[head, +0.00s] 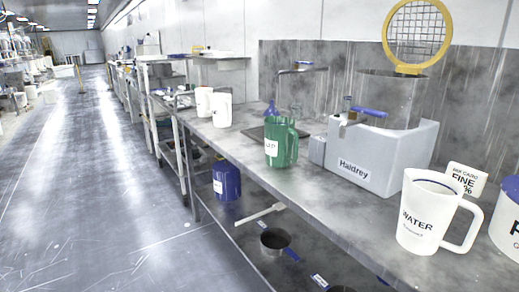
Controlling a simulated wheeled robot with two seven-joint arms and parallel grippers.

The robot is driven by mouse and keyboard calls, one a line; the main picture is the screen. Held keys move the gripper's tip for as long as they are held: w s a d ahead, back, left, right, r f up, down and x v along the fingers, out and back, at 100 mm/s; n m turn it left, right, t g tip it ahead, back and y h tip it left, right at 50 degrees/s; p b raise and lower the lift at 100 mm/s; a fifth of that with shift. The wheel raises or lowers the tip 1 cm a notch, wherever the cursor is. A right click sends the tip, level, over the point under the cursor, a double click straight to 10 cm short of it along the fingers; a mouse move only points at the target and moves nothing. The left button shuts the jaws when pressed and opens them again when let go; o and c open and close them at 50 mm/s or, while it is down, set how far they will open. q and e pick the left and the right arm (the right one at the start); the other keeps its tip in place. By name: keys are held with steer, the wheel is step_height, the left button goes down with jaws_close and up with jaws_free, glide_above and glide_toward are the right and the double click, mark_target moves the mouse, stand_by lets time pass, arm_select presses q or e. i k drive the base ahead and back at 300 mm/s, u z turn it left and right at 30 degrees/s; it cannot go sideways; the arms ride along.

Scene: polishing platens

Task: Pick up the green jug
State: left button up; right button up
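The green jug (281,143) stands upright on the grey metal bench (262,178), near the middle of the head view. It has a white label on its left side, and its handle faces right. Nothing covers it from this view. Neither of my grippers shows in the head view.
A grey Haldrey machine (378,158) stands right of the jug. A white WATER jug (424,222) is at the front right, near a white tub (508,222). White jugs (221,110) stand farther left. A blue container (227,180) is on the lower shelf. Open floor (95,190) lies left.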

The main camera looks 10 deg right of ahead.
mark_target(280, 132)
steer(key=z, duration=1.05)
steer(key=k, duration=0.2)
steer(key=u, duration=2.25)
steer(key=i, duration=1.8)
steer(key=z, duration=0.65)
